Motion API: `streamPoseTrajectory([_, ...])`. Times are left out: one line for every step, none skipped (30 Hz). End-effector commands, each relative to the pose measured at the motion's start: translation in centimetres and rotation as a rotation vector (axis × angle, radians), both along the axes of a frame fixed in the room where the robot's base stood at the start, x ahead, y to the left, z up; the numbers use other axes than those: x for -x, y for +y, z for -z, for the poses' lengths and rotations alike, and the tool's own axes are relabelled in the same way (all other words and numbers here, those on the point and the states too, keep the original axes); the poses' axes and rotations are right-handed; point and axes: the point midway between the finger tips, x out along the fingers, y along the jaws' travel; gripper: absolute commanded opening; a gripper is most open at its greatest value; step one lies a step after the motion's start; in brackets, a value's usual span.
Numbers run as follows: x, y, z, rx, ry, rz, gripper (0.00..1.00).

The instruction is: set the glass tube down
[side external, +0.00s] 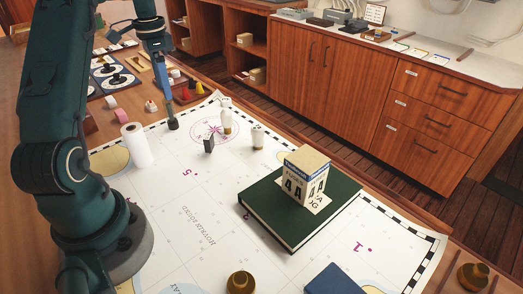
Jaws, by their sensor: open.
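My gripper (171,122) points down over the far left part of the white sea chart (185,215), its tip close to the chart's surface. It is small and seen edge-on here, and I see nothing held in it. Two small pale, bottle-like things stand upright to its right: a taller one (227,118) on the chart's compass rose and a shorter one (257,137) nearer the camera. Either may be the glass tube; at this size I cannot tell which. Both stand apart from my gripper.
A small dark block (209,145) stands near the gripper. A white roll (136,146) stands at left. A green book (265,222) carries a calendar block (304,176). A brass knob-like weight (240,282) and a blue book (333,281) lie in front. The chart's middle left is clear.

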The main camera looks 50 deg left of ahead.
Motion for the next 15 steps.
streamPoseTrajectory([-0.1, 0.1, -0.9, -0.004, -0.003, 0.0, 0.67])
streamPoseTrajectory([-0.1, 0.1, -1.4, -0.004, -0.003, 0.0, 0.67])
streamPoseTrajectory([0.0, 0.1, -1.9, -0.003, -0.002, 0.0, 0.67])
streamPoseTrajectory([0.0, 0.0, -2.1, -0.001, -0.001, 0.0, 0.67])
streamPoseTrajectory([0.0, 0.1, -2.4, -0.002, -0.001, 0.0, 0.67])
streamPoseTrajectory([0.0, 0.1, -2.7, -0.001, -0.001, 0.0, 0.67])
streamPoseTrajectory([0.0, 0.0, -2.9, -0.001, 0.0, 0.0, 0.67])
streamPoseTrajectory([0.0, 0.0, -3.1, 0.0, 0.0, 0.0, 0.67])
streamPoseTrajectory([0.0, 0.0, -3.3, -0.001, 0.0, 0.0, 0.67])
streamPoseTrajectory([0.0, 0.0, -3.4, 0.0, 0.0, 0.0, 0.67])
streamPoseTrajectory([0.0, 0.0, -3.6, 0.0, 0.0, 0.0, 0.67])
streamPoseTrajectory([-0.1, -0.1, -3.8, -0.001, -0.001, 0.0, 0.67])
streamPoseTrajectory([-0.1, -0.3, -3.9, -0.003, -0.002, 0.0, 0.67])
streamPoseTrajectory([-0.3, -0.6, -4.2, -0.005, -0.005, 0.0, 0.67])
streamPoseTrajectory([-0.5, -1.3, -4.6, -0.013, -0.01, 0.0, 0.67])
